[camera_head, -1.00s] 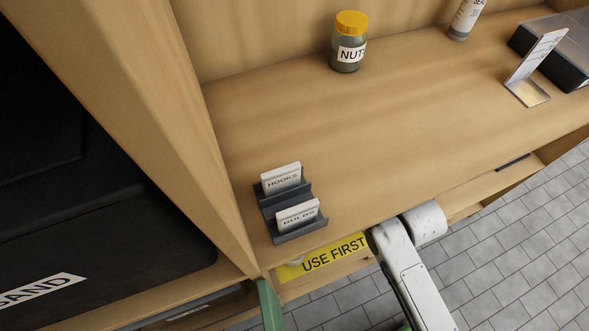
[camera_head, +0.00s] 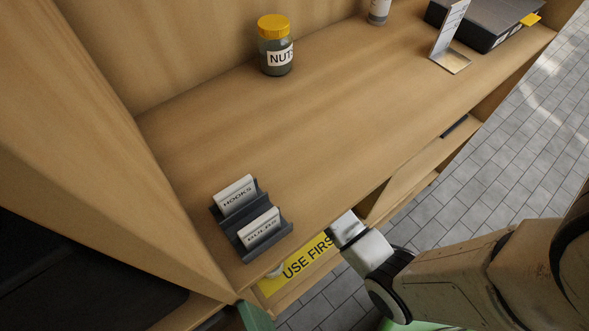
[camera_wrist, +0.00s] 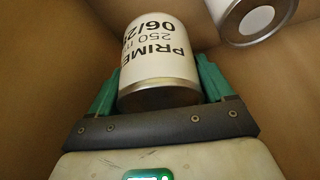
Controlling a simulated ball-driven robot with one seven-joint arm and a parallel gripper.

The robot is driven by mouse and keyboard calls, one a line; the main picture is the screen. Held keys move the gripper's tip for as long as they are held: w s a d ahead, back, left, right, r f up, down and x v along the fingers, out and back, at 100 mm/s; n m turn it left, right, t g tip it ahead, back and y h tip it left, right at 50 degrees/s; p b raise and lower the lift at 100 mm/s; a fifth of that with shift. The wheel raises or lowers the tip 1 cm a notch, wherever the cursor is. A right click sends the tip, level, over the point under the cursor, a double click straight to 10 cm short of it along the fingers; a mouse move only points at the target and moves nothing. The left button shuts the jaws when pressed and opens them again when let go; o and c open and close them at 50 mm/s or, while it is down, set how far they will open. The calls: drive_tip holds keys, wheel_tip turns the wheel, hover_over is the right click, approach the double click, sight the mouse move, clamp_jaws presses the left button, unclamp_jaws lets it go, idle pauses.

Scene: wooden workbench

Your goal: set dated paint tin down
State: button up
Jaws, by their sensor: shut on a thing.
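The dated paint tin (camera_wrist: 158,62) is in the wrist view, a white-labelled cylinder with a metal rim, reading "PRIME", "250" and part of a date "06/2". My gripper (camera_wrist: 158,88) is shut on it, with a green finger on each side. A second tin (camera_wrist: 254,18), white-labelled with a metal rim, is at the top right of the wrist view, apart from the held one. Brown wooden surfaces surround both. In the head view my arm reaches to the bench's front edge by the yellow "USE FIRST" label (camera_head: 308,262); the gripper and held tin are hidden there.
On the bench top are a nuts jar (camera_head: 275,46), a card holder (camera_head: 250,222) with "HOOKS" and "BULBS" cards, a sign stand (camera_head: 450,40), a dark case (camera_head: 490,22) and a bottle (camera_head: 379,10). The middle of the top is clear. An open shelf (camera_head: 415,178) lies below.

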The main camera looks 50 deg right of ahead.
drive_tip(key=f, duration=0.4)
drive_tip(key=f+b, duration=0.1)
drive_tip(key=f, duration=0.1)
drive_tip(key=shift+s+f, duration=0.2)
drive_tip(key=shift+s, duration=0.05)
drive_tip(key=shift+w+f, duration=0.2)
drive_tip(key=shift+f, duration=0.1)
drive_tip(key=o, duration=1.2)
drive_tip(key=shift+p+v, duration=0.85)
drive_tip(key=shift+v, duration=3)
